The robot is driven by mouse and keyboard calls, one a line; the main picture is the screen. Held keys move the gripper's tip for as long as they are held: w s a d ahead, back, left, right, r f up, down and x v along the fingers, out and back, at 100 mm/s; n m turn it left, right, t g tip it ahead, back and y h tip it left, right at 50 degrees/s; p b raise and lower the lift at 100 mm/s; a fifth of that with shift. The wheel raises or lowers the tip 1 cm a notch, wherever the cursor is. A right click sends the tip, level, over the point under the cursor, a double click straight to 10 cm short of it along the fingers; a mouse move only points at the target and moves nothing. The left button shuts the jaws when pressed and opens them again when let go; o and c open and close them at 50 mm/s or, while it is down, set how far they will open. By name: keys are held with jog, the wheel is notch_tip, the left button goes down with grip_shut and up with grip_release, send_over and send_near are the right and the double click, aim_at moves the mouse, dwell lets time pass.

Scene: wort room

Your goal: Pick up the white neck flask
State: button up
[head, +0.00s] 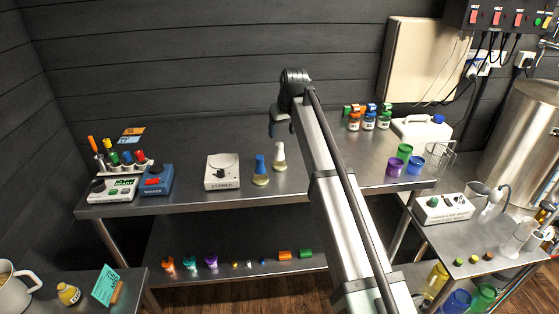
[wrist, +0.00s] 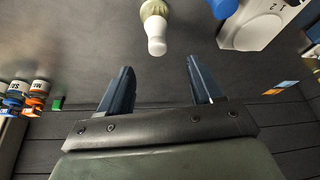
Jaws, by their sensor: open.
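The white neck flask (head: 279,157) stands upright on the steel bench, with a white upper part and a pale yellowish base. It also shows in the wrist view (wrist: 156,30) at the top, ahead of the fingertips and roughly between their lines. A blue neck flask (head: 260,171) stands just to its left in the head view; its blue top shows in the wrist view (wrist: 224,8). My gripper (wrist: 158,78) is open and empty, with its two dark blue fingers apart and not touching the flask. In the head view my gripper (head: 280,128) hangs above and behind the white flask.
A white stirrer (head: 222,172) stands left of the flasks. Small labelled jars (head: 368,121) stand at the back right. The bench (head: 320,182) is bare around the white flask's right side.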

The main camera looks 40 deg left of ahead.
aim_at(280, 144)
jog(key=x, duration=1)
jog(key=shift+w+f, duration=0.2)
jog(key=shift+f, duration=0.15)
grip_shut()
